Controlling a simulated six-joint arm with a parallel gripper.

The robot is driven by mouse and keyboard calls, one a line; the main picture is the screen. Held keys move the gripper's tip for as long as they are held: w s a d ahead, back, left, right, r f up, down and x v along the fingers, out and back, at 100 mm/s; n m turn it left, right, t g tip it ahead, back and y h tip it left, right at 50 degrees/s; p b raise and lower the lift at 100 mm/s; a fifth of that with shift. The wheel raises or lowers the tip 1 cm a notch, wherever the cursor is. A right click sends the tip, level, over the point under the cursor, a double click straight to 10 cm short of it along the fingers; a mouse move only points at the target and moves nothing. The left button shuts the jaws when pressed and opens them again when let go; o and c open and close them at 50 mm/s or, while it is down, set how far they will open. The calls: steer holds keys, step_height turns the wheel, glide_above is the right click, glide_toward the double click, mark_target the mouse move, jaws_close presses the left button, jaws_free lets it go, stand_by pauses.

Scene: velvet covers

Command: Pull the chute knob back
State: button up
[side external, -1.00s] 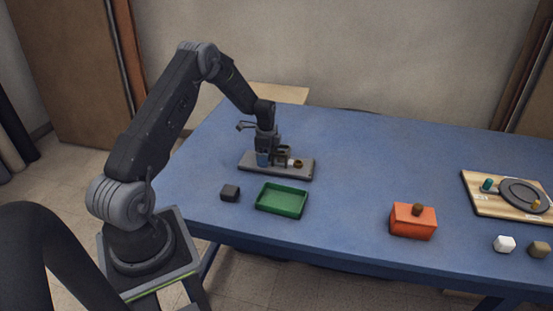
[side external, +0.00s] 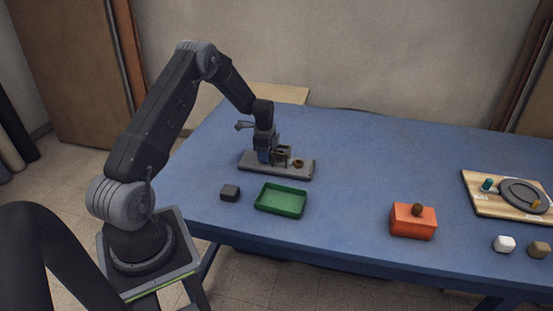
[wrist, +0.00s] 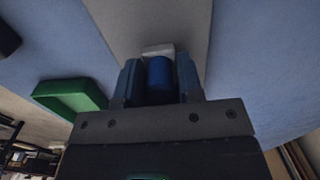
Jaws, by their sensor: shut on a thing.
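My gripper (side external: 265,154) points down over the left part of the grey chute board (side external: 246,166). In the wrist view my gripper (wrist: 159,80) is shut on a blue, rounded knob (wrist: 160,76), with one finger on each side of it. A pale block (wrist: 158,50) shows just beyond the knob. In the side view the knob is mostly hidden by the fingers. A small dark upright housing (side external: 284,154) stands on the board just right of my gripper. A brown ring (side external: 299,163) lies to the right of the housing.
A green tray (side external: 281,211) and a dark block (side external: 230,193) lie in front of the board. An orange box with a brown knob (side external: 413,220) stands to the right. A wooden board with a dark disc (side external: 522,194) is at the far right. The table's middle is clear.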

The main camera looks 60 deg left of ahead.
mark_target(247, 158)
steer(key=shift+s+a, duration=2.45)
steer(key=o, duration=1.4)
steer(key=shift+o, duration=0.2)
steer(key=shift+r, duration=0.1)
step_height(247, 158, up, 7)
